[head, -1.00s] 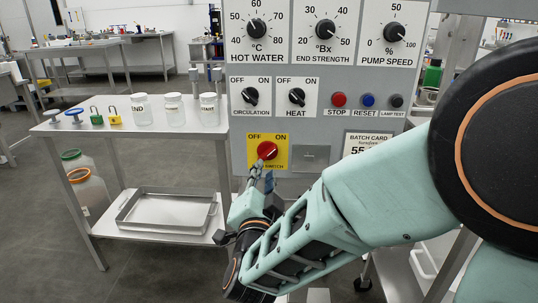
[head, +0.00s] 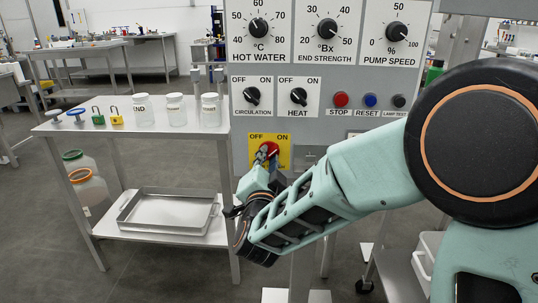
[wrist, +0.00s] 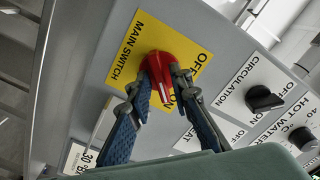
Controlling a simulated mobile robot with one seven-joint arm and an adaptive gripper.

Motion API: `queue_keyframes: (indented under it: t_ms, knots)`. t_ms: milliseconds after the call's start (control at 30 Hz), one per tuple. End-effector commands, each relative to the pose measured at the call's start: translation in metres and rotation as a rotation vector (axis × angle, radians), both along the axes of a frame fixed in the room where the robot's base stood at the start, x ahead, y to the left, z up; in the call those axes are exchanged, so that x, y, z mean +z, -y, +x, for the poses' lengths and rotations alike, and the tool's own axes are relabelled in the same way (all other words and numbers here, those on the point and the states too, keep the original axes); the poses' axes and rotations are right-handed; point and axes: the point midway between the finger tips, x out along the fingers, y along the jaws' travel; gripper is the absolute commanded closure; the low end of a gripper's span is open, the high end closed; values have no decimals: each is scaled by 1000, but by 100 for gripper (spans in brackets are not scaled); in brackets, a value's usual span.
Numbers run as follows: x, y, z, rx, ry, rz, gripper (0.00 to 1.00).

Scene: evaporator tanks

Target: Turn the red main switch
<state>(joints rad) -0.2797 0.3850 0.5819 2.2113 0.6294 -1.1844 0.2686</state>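The red main switch (head: 265,149) is a knob on a yellow plate (head: 285,153) low on the grey control panel, with OFF at the left and ON at the right. In the wrist view the red knob (wrist: 157,68) sits between my two fingertips, with a pale mark at its lower end, towards the ON side. My gripper (wrist: 160,78) has one finger on each side of the knob, and both seem to touch it. In the head view my gripper (head: 264,161) reaches up to the switch from below and partly hides it and the plate's lower lettering.
The circulation knob (head: 252,96) and heat knob (head: 298,97) sit just above, with the red stop button (head: 341,100) and blue reset button (head: 370,101) to their right. A steel table (head: 140,126) with jars and padlocks stands to the left.

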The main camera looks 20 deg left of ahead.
Motion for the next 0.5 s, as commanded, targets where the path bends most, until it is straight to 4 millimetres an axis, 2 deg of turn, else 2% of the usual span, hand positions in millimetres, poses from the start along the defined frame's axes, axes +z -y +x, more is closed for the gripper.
queue_keyframes:
  t_ms: [33, 133, 333, 500]
  knots:
    - [0, 0, 0, 0, 0, 0, 88]
    - [0, 0, 0, 0, 0, 0, 100]
    - [0, 0, 0, 0, 2, -8, 100]
    - [0, 0, -1, 0, 32, -127, 100]
